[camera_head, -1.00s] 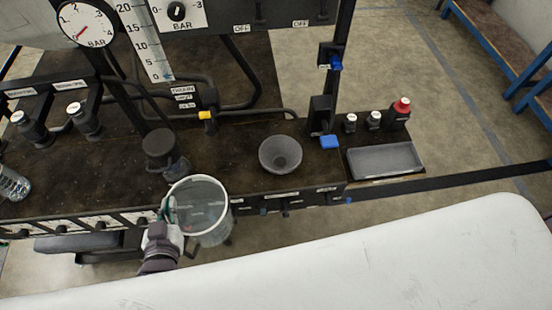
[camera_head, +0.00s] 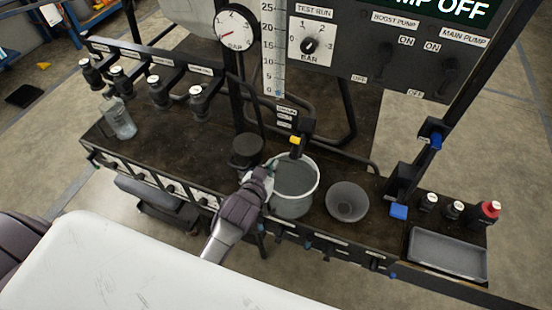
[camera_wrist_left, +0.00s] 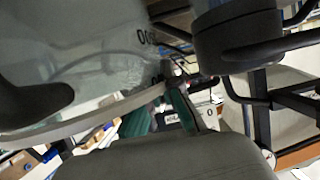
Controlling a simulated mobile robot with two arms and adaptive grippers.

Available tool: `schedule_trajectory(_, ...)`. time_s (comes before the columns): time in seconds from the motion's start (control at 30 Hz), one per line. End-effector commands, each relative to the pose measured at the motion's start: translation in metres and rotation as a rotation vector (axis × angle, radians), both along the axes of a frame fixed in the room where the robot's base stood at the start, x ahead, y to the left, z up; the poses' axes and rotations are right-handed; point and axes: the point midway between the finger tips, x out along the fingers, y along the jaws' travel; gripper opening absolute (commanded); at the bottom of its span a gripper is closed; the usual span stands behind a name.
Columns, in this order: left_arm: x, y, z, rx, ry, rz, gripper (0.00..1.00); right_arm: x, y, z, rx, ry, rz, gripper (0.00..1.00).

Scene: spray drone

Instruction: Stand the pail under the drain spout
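The clear pail (camera_head: 293,190), with a pale rim, is at the middle of the bench near its front edge. I cannot tell whether its base touches the bench. My left gripper (camera_head: 266,176) is shut on the pail's left side, and the pail moves with it. The drain spout (camera_head: 297,144), with a yellow handle, is just behind and above the pail's far rim. The pail's wall fills the upper left of the left wrist view (camera_wrist_left: 85,60), where the finger contact is partly hidden. My right gripper is not in view.
A grey funnel bowl (camera_head: 346,202) is close to the pail's right. A round black canister (camera_head: 247,150) stands to its left. A clear bottle (camera_head: 119,120) stands at the bench's left end. A grey tray (camera_head: 447,250) and small bottles (camera_head: 488,213) are at the right.

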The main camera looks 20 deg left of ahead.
Motion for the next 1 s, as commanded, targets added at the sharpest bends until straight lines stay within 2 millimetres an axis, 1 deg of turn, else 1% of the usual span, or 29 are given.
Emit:
schedule_trajectory(0.07,0.007,0.0,0.001,0.0,-0.002,0.0,0.0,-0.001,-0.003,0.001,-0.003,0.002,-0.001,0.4)
schedule_trajectory(0.27,0.04,-0.001,0.002,0.001,-0.003,0.0,0.0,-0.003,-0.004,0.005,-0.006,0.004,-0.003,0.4)
schedule_trajectory(0.3,0.036,-0.001,-0.007,0.0,0.003,-0.001,0.0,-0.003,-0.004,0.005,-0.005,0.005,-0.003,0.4)
schedule_trajectory(0.4,0.036,-0.001,-0.014,-0.003,0.001,-0.001,0.0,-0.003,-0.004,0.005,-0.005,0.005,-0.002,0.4)
schedule_trajectory(0.67,0.036,-0.001,-0.015,-0.002,-0.001,-0.001,0.0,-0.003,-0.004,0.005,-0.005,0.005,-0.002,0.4)
schedule_trajectory(0.77,0.035,-0.001,-0.018,-0.002,0.0,-0.001,0.0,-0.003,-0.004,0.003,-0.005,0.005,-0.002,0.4)
schedule_trajectory(0.93,0.035,-0.001,-0.018,0.0,0.001,-0.001,0.28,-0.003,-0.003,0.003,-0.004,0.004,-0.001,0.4)
schedule_trajectory(0.97,0.035,-0.001,-0.018,0.0,0.001,-0.001,0.31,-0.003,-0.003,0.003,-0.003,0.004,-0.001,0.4)
schedule_trajectory(1.0,0.035,-0.001,-0.018,0.0,0.001,-0.001,0.31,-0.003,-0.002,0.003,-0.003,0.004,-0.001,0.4)
